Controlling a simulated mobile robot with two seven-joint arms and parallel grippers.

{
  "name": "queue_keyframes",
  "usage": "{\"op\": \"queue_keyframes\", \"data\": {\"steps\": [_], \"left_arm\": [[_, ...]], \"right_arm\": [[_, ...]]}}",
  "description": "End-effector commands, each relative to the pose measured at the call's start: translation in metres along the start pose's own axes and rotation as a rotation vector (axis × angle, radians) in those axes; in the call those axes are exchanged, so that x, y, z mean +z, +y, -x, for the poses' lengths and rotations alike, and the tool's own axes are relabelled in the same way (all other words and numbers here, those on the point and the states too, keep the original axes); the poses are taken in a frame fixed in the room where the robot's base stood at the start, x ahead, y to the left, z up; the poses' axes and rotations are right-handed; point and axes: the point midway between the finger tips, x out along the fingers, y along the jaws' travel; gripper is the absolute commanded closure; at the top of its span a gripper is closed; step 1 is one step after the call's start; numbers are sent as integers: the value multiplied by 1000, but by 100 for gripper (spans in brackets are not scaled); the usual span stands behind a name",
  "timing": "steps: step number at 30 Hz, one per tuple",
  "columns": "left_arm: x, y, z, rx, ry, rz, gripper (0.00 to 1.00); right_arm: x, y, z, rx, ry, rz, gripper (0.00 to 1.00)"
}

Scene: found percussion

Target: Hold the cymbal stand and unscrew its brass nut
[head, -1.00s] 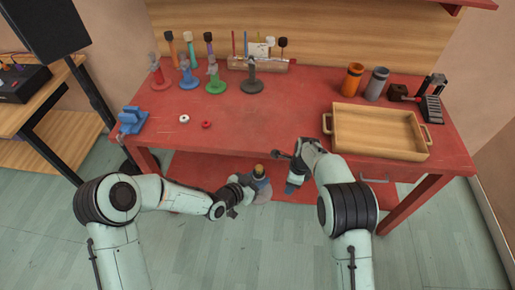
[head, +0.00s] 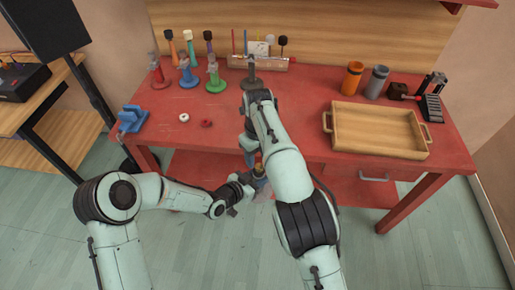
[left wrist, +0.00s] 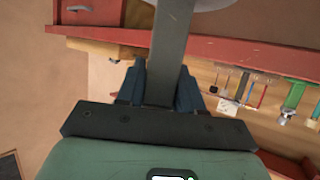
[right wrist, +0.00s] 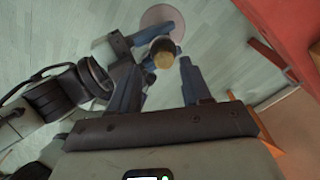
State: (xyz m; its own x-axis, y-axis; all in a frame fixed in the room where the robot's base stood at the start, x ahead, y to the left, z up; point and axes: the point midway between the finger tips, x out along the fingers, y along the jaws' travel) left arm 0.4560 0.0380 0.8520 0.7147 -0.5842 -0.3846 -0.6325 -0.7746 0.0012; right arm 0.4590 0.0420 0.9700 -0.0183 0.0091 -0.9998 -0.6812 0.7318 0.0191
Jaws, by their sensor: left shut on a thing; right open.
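The cymbal stand (head: 260,182) is a grey post with a round base, in front of the table. My left gripper (left wrist: 160,85) is shut on its grey post (left wrist: 172,45); it also shows in the head view (head: 243,184). The brass nut (head: 258,161) sits at the top of the stand. In the right wrist view the nut (right wrist: 163,54) appears near the tips of my right gripper (right wrist: 156,75), which is open. I cannot tell whether the nut lies between the fingers. The stand's base (right wrist: 163,18) shows beyond it. My right forearm partly hides the stand in the head view.
The red table (head: 270,115) has its front edge close behind the stand. A wooden tray (head: 380,152) sits at its right. Red, blue and green stands and a dark stand (head: 252,80) stand at the back. A white ring (head: 184,118) and a red ring (head: 206,123) lie at left.

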Motion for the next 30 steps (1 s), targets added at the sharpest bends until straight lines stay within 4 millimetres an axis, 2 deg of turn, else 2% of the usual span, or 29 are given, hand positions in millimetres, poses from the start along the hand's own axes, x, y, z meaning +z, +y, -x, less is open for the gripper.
{"op": "queue_keyframes", "data": {"steps": [3,9,19,20,21,24,30], "left_arm": [[-1,0,0,0,2,-1,100],[-1,0,0,0,2,-1,100],[-1,0,0,0,2,-1,100],[-1,0,0,0,2,-1,100],[-1,0,0,0,2,-1,100],[-1,0,0,0,3,-1,100],[-2,0,0,-1,4,0,100]], "right_arm": [[-1,0,-19,1,2,0,52],[0,0,-38,1,0,0,52],[0,0,-42,0,-1,1,52],[0,0,-42,0,-1,1,59],[0,0,-42,0,-1,1,72],[0,1,-42,2,-1,2,100],[0,3,-42,6,0,38,100]]}}
